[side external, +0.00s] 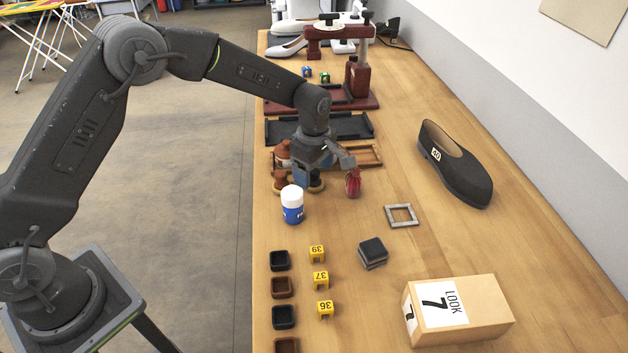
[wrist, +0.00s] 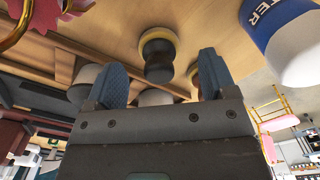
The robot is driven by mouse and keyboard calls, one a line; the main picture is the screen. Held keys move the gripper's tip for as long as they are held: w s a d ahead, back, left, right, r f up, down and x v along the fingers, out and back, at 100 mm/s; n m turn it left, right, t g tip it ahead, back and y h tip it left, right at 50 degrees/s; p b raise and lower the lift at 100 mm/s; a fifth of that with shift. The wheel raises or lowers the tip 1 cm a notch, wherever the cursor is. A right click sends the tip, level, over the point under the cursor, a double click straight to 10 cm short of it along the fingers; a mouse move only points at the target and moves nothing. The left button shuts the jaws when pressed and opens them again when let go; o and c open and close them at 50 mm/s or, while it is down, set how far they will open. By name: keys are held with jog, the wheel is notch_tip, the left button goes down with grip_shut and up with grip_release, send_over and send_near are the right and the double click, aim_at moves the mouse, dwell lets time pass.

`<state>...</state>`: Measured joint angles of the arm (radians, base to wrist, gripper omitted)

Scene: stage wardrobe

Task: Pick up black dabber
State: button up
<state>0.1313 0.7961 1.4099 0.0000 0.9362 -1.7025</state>
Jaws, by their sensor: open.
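My gripper (side external: 318,172) is low over the far-left part of the bench, among small round-based dabbers. In the wrist view its two fingers (wrist: 160,76) are spread and empty. A dark, blackish dabber (wrist: 158,58) with a yellowish rim shows just beyond and between the fingertips, apart from both. In the side view my gripper hides most of it; a yellowish base (side external: 317,187) shows below the fingers. Other dabbers with pale ends (wrist: 155,97) show close behind in the wrist view, and brown ones (side external: 280,182) stand left of my gripper in the side view.
A white bottle with a blue label (side external: 292,204) stands close in front of my gripper. A red object (side external: 353,183) is close on its right. A wooden rack (side external: 368,154) and dark tray (side external: 350,127) lie behind. A black shoe (side external: 456,170) is farther right.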

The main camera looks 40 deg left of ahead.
jog(key=shift+f, duration=1.35)
jog(key=shift+c, duration=0.4)
jog(key=c, duration=0.9)
